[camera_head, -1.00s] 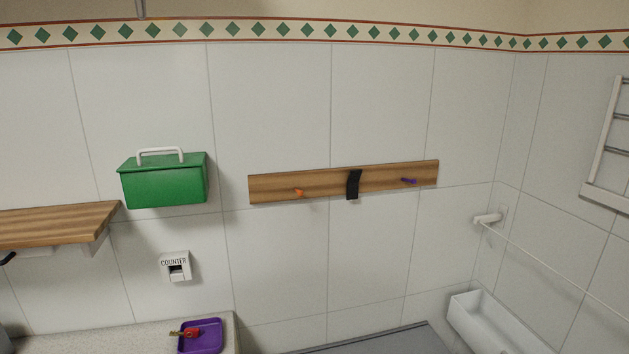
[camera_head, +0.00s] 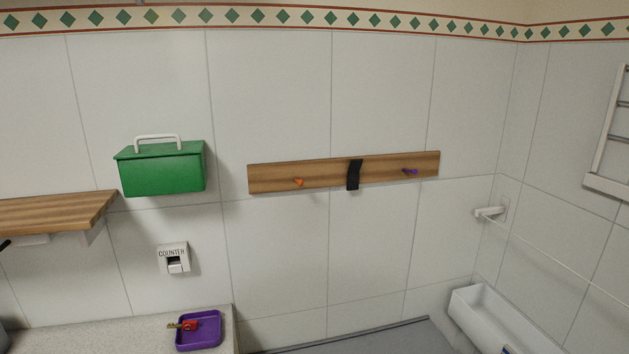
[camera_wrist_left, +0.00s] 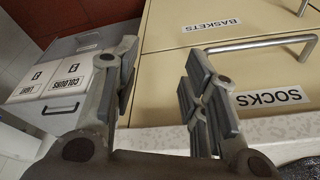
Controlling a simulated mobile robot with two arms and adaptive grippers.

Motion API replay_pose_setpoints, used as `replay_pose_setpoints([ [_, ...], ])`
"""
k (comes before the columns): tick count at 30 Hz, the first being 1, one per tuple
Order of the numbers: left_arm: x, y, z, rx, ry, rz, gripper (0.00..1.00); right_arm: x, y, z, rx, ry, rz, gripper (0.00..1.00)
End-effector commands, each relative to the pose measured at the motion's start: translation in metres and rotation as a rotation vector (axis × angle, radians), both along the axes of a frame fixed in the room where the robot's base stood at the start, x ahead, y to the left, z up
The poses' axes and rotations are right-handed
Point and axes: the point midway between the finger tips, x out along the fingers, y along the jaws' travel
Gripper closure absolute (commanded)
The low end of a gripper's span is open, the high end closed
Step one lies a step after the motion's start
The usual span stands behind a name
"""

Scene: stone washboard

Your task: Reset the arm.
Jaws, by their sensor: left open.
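My left gripper (camera_wrist_left: 158,65) shows in the left wrist view with its two fingers spread apart and nothing between them. Behind the fingers are cream drawer fronts, one labelled SOCKS (camera_wrist_left: 268,98) and one labelled BASKETS (camera_wrist_left: 212,24), both upside down in this view. A pale speckled edge (camera_wrist_left: 260,132) runs close below the fingers. Neither gripper can be made out in the head view. My right gripper is in no view.
The head view shows a wooden shelf (camera_head: 50,213), a green box (camera_head: 162,172), a COUNTER switch (camera_head: 174,258), a peg rail (camera_head: 325,172) and a purple tray (camera_head: 185,345) holding a red-handled key (camera_head: 188,325). A white trough (camera_head: 500,322) stands lower right. White bins (camera_wrist_left: 58,88) show in the wrist view.

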Motion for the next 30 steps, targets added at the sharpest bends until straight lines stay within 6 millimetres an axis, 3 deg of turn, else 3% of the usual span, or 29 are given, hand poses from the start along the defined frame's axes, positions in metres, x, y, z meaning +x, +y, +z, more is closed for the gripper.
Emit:
replay_pose_setpoints([
  [1, -0.003, 0.0, -0.033, 0.001, 0.016, -0.001, 0.6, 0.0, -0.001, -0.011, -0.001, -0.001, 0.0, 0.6],
  [3, -0.006, 0.0, -0.069, 0.003, 0.027, -0.003, 0.6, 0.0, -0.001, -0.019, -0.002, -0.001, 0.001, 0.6],
  [8, -0.021, 0.002, -0.148, 0.005, 0.052, -0.007, 0.6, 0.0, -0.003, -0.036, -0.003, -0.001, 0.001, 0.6],
  [15, -0.063, 0.008, -0.257, 0.01, 0.092, -0.016, 0.6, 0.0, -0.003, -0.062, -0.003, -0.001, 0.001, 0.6],
  [24, -0.14, 0.021, -0.364, 0.016, 0.14, -0.026, 0.6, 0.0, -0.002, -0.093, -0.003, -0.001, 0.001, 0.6],
  [30, -0.183, 0.03, -0.4, 0.021, 0.161, -0.033, 0.6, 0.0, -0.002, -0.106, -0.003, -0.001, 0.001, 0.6],
])
